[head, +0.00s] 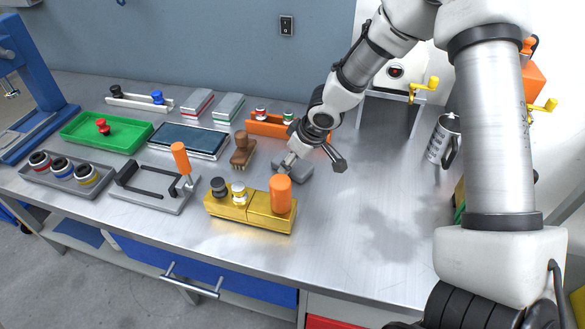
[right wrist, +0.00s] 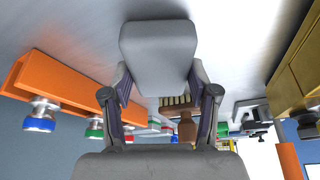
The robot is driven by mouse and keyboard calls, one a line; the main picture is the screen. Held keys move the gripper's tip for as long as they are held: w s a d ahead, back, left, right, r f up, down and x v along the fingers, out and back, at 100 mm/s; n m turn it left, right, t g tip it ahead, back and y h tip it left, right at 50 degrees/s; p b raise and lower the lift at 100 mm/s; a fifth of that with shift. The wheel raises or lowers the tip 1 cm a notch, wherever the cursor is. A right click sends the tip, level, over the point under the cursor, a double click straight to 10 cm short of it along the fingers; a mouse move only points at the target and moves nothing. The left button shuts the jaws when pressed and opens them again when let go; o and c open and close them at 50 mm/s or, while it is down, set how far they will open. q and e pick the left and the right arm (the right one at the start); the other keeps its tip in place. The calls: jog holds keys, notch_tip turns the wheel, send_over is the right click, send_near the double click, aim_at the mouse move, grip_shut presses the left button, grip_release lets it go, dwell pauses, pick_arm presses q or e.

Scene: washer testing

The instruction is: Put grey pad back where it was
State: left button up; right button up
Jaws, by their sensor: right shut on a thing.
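The grey pad (head: 298,173) is a small rounded block, partly hidden by my gripper in the head view. It fills the space between the fingers in the right wrist view (right wrist: 158,55). My right gripper (head: 290,162) is shut on it, low over the table behind the gold block. I cannot tell whether the pad touches the table. My left gripper is not in view.
A gold block (head: 232,210) with an orange knob (head: 280,194) stands in front. A brown brush (head: 243,150) is just left, and an orange rack (head: 267,127) is behind. Trays and fixtures fill the left side. The metal table (head: 355,205) is clear to the right.

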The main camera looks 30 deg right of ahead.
jog(key=shift+s+f, duration=0.1)
jog(key=shift+f, duration=0.05)
jog(key=o, duration=1.1)
jog(key=shift+r+p, duration=0.35)
jog(key=shift+r, duration=0.05)
jog(key=v, duration=1.1)
jog(key=shift+s+r+p, duration=0.25)
jog(key=shift+p, duration=0.1)
jog(key=shift+d, duration=0.1)
